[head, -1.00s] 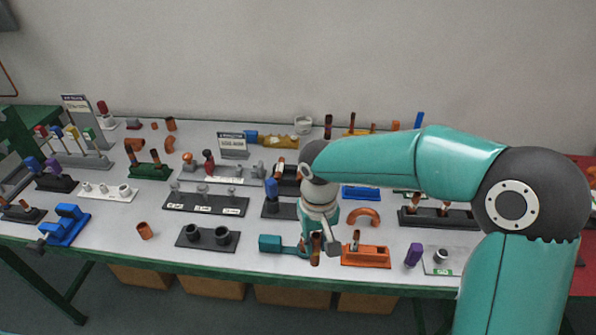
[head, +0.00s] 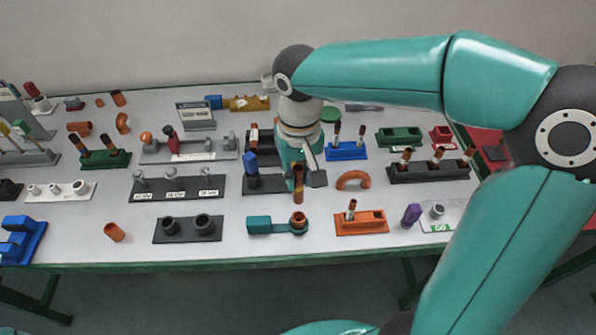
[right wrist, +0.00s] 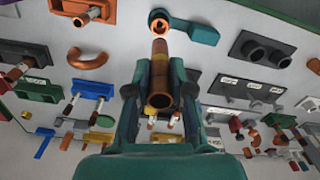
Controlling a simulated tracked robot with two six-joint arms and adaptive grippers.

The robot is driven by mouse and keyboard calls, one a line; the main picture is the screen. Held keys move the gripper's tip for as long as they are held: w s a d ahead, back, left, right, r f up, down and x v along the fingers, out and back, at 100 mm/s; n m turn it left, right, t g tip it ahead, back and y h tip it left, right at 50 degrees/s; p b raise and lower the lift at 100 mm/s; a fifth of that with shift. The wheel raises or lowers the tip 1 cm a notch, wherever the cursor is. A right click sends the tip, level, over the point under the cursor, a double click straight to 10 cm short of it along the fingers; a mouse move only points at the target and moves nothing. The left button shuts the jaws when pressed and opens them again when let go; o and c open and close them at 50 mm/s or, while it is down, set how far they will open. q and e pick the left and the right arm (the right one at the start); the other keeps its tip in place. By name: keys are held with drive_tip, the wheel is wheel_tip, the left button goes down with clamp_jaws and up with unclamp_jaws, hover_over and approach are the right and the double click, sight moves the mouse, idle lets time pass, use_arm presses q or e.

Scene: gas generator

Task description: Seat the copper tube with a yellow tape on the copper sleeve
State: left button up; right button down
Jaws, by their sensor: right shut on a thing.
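My right gripper (head: 299,178) is shut on an upright copper tube (head: 298,192). The right wrist view shows the tube (right wrist: 160,88) between the two fingers, its open end facing the camera; a yellowish patch shows by that end, but I cannot clearly make out the tape. The copper sleeve (head: 298,225) is at the right end of a teal holder (head: 265,226) near the table's front. It also shows as a copper ring in the right wrist view (right wrist: 159,23). The tube's lower end appears just above or behind the sleeve; I cannot tell whether they touch. My left gripper is out of view.
An orange holder with a copper pin (head: 361,222) stands to the right of the teal holder. A dark two-socket block (head: 187,229) stands to the left. A copper elbow (head: 352,180) lies close to the right of my gripper. Bare table lies between them.

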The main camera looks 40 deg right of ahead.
sight(299, 169)
drive_tip(key=shift+f+b, duration=2.25)
drive_tip(key=shift+f, duration=0.65)
drive_tip(key=shift+f+b, duration=1.15)
drive_tip(key=shift+f, duration=0.3)
drive_tip(key=c, duration=0.9)
unclamp_jaws()
drive_tip(key=shift+c, duration=0.2)
wheel_tip(299, 169, up, 12)
drive_tip(key=shift+f, duration=0.1)
